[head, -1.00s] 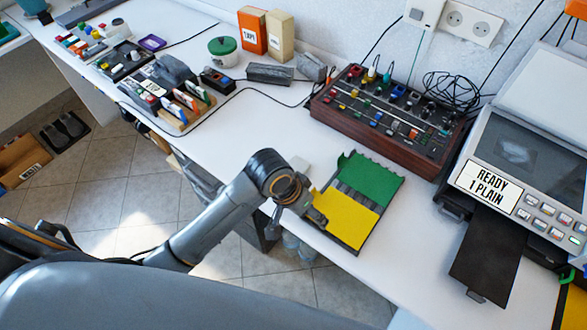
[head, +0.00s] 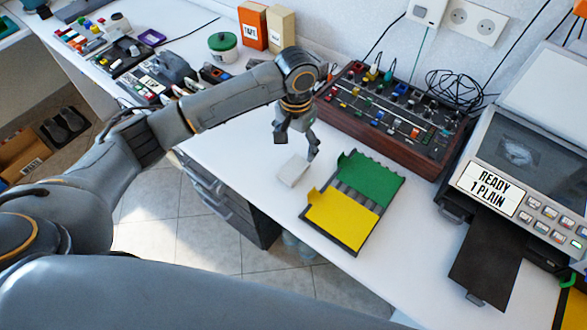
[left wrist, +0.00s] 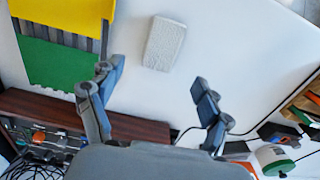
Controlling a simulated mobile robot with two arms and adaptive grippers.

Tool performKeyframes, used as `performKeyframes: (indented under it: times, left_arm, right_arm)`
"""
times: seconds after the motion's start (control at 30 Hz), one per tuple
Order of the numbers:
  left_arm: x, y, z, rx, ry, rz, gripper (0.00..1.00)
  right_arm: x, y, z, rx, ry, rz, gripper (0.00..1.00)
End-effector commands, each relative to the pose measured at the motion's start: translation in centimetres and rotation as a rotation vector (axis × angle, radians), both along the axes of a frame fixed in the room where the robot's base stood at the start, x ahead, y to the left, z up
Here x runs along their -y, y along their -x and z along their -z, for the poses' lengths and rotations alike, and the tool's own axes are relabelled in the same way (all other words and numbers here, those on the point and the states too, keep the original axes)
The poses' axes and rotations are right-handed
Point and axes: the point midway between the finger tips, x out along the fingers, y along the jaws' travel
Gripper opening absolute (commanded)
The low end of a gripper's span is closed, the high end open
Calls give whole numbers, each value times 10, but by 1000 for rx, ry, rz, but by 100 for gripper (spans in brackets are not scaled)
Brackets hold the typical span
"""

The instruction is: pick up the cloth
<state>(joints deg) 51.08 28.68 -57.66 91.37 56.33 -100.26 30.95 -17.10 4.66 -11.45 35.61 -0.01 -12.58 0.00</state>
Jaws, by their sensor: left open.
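The cloth (head: 293,170) is a small white folded block lying on the white table, just left of the green and yellow tray. It also shows in the left wrist view (left wrist: 164,43), ahead of the fingers and apart from them. My left gripper (head: 297,150) is open and empty, above the table on the far side of the cloth. Its two spread fingers show in the left wrist view (left wrist: 156,88), with bare table between them. My right gripper is not in view.
The green and yellow tray (head: 334,190) lies right of the cloth. A wooden-sided mixer panel (head: 385,150) stands behind, with a printer (head: 525,150) at the right. A green-lidded tub (head: 222,46) and boxes stand at the back. The table's front edge is close to the cloth.

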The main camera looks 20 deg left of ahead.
Motion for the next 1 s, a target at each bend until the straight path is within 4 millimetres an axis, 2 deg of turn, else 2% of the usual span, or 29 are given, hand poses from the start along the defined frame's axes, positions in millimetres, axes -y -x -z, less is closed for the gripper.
performKeyframes:
  times: [0.03,0.13,0.43,0.7,1.0]
  left_arm:
    - [0,0,11,-2,-2,0,78]
    - [0,0,28,-1,1,1,78]
    - [-1,0,53,1,0,1,78]
    - [-4,0,90,2,1,2,78]
    - [-5,0,96,4,1,3,78]
  right_arm:
    - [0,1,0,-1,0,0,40]
    - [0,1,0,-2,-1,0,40]
    - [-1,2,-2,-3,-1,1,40]
    - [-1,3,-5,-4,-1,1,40]
    - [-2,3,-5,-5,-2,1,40]
